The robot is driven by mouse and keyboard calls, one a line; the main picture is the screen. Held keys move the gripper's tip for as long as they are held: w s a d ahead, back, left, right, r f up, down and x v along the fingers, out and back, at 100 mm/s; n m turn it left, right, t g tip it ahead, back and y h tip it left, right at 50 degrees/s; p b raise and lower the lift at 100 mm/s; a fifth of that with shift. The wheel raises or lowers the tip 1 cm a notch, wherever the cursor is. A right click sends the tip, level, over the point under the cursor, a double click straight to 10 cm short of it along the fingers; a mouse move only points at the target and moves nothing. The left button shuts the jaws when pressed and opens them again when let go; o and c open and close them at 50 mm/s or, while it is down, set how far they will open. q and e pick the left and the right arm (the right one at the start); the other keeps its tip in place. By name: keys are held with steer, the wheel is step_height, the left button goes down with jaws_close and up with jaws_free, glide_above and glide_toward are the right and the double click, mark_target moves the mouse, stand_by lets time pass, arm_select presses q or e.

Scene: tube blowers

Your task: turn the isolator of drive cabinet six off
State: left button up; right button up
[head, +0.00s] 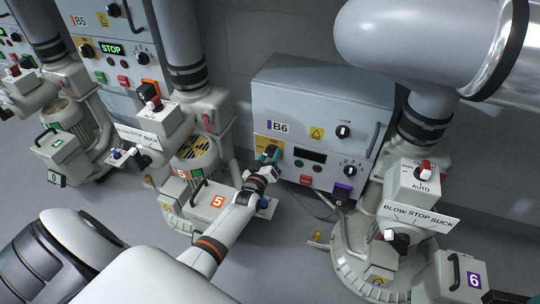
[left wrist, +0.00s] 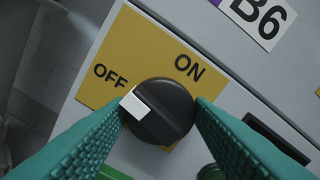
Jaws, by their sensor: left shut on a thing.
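Drive cabinet six (head: 300,95) is the grey box labelled B6 in the middle of the head view. Its isolator is a round black knob (left wrist: 168,118) with a white pointer block, on a yellow plate (left wrist: 110,45) marked OFF and ON. The pointer is on the OFF side, at the knob's left, well away from ON. My left gripper (head: 269,154) is at the cabinet's lower left front. Its green fingers (left wrist: 162,108) are shut on the knob, one on each side. In the head view the gripper largely hides the knob.
A dark display (head: 311,155), buttons and a selector (head: 343,131) sit right of the isolator. Blower five's base (head: 217,200) lies under my left forearm. Blower six (head: 412,190) and its large pipe stand at the right. Cabinet B5 (head: 105,50) is at the left.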

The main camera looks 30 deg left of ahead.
arm_select(q)
steer(key=shift+n, duration=1)
steer(key=o, duration=1)
steer(key=shift+c, duration=0.2)
